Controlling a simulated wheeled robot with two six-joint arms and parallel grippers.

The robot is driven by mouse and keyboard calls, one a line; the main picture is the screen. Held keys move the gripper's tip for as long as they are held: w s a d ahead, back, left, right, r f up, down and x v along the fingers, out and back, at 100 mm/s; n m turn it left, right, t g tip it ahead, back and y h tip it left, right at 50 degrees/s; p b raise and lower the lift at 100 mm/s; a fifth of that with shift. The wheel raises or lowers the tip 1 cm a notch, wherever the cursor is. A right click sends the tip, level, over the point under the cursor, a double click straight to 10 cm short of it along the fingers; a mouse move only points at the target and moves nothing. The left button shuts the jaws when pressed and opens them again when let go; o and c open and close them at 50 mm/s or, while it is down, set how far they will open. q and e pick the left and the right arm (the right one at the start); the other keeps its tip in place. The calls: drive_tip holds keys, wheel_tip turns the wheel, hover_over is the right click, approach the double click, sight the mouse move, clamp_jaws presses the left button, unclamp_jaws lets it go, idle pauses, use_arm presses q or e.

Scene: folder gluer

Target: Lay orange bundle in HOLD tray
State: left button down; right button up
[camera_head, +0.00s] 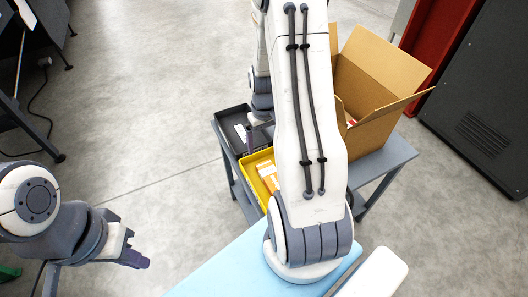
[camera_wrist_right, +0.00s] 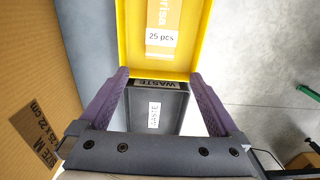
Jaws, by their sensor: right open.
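The orange bundle (camera_head: 267,174) lies in the yellow tray (camera_head: 253,158), partly hidden by my right arm in the head view. In the right wrist view the bundle (camera_wrist_right: 180,14) shows a white "25 pcs" label and lies inside the yellow tray (camera_wrist_right: 206,25). No HOLD label is readable. My right gripper (camera_wrist_right: 159,75) is open and empty, with its fingers over the WASTE tray's end beside the yellow tray and apart from the bundle. My left gripper (camera_head: 135,259) is at the lower left, away from the trays; its jaw gap is unclear.
The black WASTE tray (camera_head: 231,119) adjoins the yellow tray and holds a white-labelled item (camera_wrist_right: 154,115). An open cardboard box (camera_head: 375,85) stands to the right on the grey cart (camera_head: 385,160). A light-blue surface (camera_head: 225,268) is in front.

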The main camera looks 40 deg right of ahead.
drive_tip(key=s+a+r+n, duration=0.1)
drive_tip(key=a+r+n, duration=0.2)
drive_tip(key=a+r, duration=0.55)
drive_tip(key=s+a+r+n, duration=0.2)
drive_tip(key=a+r, duration=0.1)
drive_tip(key=a, duration=1)
drive_tip(key=s+a+r+n, duration=0.2)
drive_tip(key=s+a, duration=0.2)
drive_tip(key=s, duration=0.2)
drive_tip(key=s+a+r+n+y, duration=0.1)
drive_tip(key=s+a+r+n, duration=0.2)
drive_tip(key=s+a, duration=0.2)
drive_tip(key=shift+s+a, duration=0.2)
drive_tip(key=shift+s, duration=0.95)
